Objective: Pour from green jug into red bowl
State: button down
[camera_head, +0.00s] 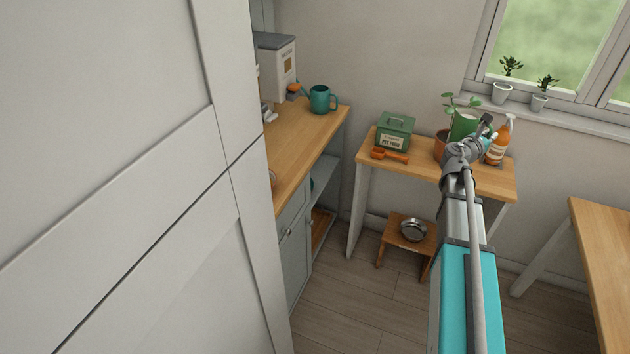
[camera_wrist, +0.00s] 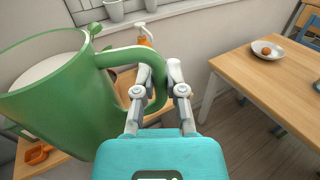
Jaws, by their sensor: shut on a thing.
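The green jug (camera_wrist: 62,108) fills the left of the wrist view, its wide mouth showing a pale surface; I cannot tell if that is contents or lining. My gripper (camera_wrist: 160,80) is shut on the jug's handle (camera_wrist: 152,58). In the head view the jug (camera_head: 462,124) shows behind my arm, over or at the small wooden table, looking roughly upright. Whether its base touches the table is hidden. My gripper (camera_head: 474,144) is partly hidden there by my wrist. I see no red bowl in either view.
The small table (camera_head: 505,180) holds a green pet food tin (camera_head: 395,132), an orange scoop (camera_head: 390,155), a potted plant (camera_head: 441,146) and an orange spray bottle (camera_head: 498,143). A metal bowl (camera_head: 413,230) sits on a stool. The right table (camera_wrist: 255,85) bears a pale dish (camera_wrist: 262,53).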

jog(key=w+a+f+n+t+y+b, duration=0.2)
jog(key=a+f+y+b, duration=0.3)
jog(key=a, duration=1.2)
jog(key=w+a+f+n+t+y+b, duration=0.2)
jog(key=a+f+n+y+b, duration=0.3)
jog(key=a, duration=1.3)
jog(key=w+a+f+n+t+y+b, duration=0.2)
jog(key=a+f+y+b, duration=0.3)
jog(key=a, duration=1.2)
notch_tip(320, 180, down, 5)
jog(key=n+b, duration=0.1)
jog(key=b, duration=0.3)
jog(key=shift+w+a, duration=0.25)
jog(key=shift+r+n, duration=0.1)
jog(key=shift+n, duration=0.2)
jog(key=a+r+n+p, duration=0.1)
jog(key=r+n, duration=0.1)
jog(key=n, duration=0.1)
jog(key=a+r+n+p, duration=0.1)
jog(key=r, duration=0.1)
jog(key=shift+s+a+t+p, duration=0.3)
jog(key=shift+s+t, duration=0.05)
jog(key=shift+t, duration=0.05)
jog(key=shift+r, duration=0.1)
